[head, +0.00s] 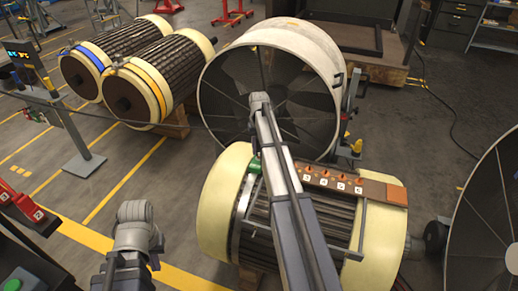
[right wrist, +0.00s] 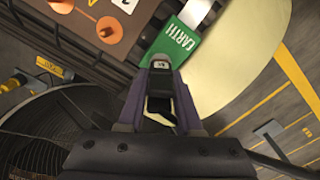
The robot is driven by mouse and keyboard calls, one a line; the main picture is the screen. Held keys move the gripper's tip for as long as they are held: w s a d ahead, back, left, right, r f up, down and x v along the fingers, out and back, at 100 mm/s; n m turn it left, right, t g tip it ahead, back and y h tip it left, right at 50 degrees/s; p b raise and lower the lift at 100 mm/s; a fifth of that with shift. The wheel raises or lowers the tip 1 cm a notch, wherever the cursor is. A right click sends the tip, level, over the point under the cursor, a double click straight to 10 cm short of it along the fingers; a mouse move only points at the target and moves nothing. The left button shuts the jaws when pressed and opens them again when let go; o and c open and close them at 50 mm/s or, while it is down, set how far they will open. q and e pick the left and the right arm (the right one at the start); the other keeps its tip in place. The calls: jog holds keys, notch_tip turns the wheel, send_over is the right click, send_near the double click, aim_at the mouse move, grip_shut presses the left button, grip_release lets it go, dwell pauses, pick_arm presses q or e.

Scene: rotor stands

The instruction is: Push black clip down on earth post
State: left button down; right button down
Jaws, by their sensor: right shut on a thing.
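In the right wrist view my right gripper (right wrist: 160,68) points at the green EARTH label (right wrist: 172,50). It is shut on a small dark piece, which looks like the black clip; the fingers hide most of it. The fingertips are right at the label's near edge. The earth post itself is hidden, so I cannot tell whether the clip touches it. In the head view the green earth tab (head: 254,166) is at the left end of the terminal board (head: 340,184) on the cream-ended rotor (head: 223,200).
Orange terminals (head: 341,180) with numbered tags stand along the board, right of the earth tab. A large fan housing (head: 270,45) stands behind the rotor. Two more rotors (head: 140,60) lie at the back left. A grey post stand (head: 80,145) is at the left. Floor between is clear.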

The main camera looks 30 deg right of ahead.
jog(key=shift+f+b, duration=0.5)
dwell(0.4)
jog(key=c, duration=0.5)
grip_release()
notch_tip(320, 180, up, 8)
jog(key=p, duration=0.8)
jog(key=shift+f, duration=0.1)
